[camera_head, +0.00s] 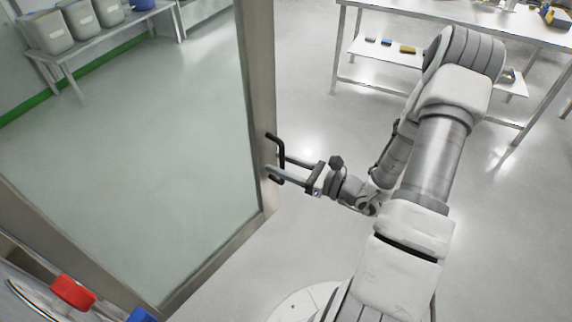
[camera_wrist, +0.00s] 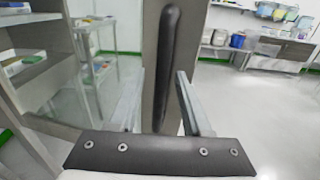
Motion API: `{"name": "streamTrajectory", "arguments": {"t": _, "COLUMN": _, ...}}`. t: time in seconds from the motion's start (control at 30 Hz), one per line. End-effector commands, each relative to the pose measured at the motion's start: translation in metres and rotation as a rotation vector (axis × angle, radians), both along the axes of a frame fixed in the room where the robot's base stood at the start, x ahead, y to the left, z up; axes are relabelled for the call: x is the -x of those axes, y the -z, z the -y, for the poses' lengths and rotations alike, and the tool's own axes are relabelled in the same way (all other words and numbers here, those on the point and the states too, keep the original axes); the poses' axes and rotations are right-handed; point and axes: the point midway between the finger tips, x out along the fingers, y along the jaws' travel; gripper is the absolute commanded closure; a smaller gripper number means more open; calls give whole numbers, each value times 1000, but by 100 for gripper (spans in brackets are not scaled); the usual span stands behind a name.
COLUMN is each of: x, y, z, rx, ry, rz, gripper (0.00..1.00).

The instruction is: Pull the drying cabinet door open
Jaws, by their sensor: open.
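The drying cabinet door (camera_head: 262,90) is a large glass pane in a grey metal frame, filling the left of the head view. Floor and a bench show through its glass, and it appears to stand swung out from its surround. Its black bar handle (camera_head: 280,150) is on the right-hand stile. My gripper (camera_head: 272,173) is at the lower part of the handle. In the wrist view the handle (camera_wrist: 168,65) runs upright between the two open fingers of my gripper (camera_wrist: 157,100), with gaps on both sides. Whether a finger touches the stile cannot be told.
A red part (camera_head: 72,292) and a blue part (camera_head: 141,315) sit at the lower left, near the door's lower corner. A bench with grey bins (camera_head: 48,32) stands beyond the glass. A metal table (camera_head: 470,22) stands at the upper right. Floor between door and table is clear.

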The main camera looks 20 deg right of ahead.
Motion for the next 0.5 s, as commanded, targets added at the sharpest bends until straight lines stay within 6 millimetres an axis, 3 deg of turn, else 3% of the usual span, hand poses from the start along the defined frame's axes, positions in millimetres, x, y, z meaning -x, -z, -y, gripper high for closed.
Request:
{"name": "streamTrajectory", "arguments": {"t": 0.27, "x": 7, "y": 0, "z": 9, "rx": 1, "ry": 4, "rz": 0, "gripper": 52}}
{"name": "streamTrajectory", "arguments": {"t": 0.5, "x": 45, "y": 0, "z": 42, "rx": 2, "ry": 7, "rz": -1, "gripper": 52}}
